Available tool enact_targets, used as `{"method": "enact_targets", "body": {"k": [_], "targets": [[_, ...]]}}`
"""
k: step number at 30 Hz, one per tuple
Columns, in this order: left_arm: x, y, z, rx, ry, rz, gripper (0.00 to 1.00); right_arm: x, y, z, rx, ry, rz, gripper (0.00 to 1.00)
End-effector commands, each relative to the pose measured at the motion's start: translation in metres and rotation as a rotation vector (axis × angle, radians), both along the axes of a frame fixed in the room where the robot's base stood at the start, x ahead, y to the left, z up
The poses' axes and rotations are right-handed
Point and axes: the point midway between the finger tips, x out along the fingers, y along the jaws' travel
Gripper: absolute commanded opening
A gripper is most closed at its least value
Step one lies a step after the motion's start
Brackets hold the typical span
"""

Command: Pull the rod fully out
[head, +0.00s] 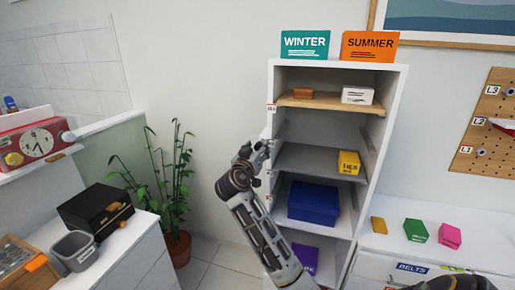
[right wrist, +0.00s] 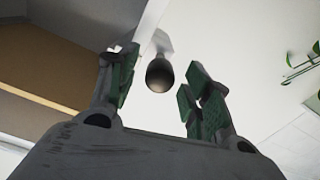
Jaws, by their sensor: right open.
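The rod shows in the right wrist view as a short piece with a dark round end (right wrist: 160,76) on a pale mount, against the white wardrobe side. My right gripper (right wrist: 158,82) is open, with one finger on each side of the rod's end and a gap to each. In the head view, my right gripper (head: 263,152) is at the left front edge of the wardrobe (head: 391,105), beside the middle shelf. The rod cannot be made out clearly there. My left gripper is not in view.
The wardrobe holds small boxes and a blue box (head: 313,202) on its shelves. A plant (head: 172,165) stands to the left. A counter with a black box (head: 95,210) is at lower left. A white surface with small coloured boxes (head: 415,230) is at right.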

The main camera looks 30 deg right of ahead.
Motion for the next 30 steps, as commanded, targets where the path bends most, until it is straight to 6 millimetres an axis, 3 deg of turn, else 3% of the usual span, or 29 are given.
{"method": "enact_targets", "body": {"k": [6,12,24,30], "targets": [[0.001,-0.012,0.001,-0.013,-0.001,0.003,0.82,0.004,-0.004,0.000,0.001,-0.001,0.001,0.49],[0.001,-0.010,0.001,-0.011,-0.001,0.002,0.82,0.004,-0.004,0.000,0.001,-0.001,0.001,0.49],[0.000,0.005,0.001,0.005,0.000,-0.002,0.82,0.004,-0.004,0.000,0.001,-0.001,0.001,0.00],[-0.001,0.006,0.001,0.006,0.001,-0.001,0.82,0.004,-0.004,0.000,0.002,0.000,0.001,0.00]]}}
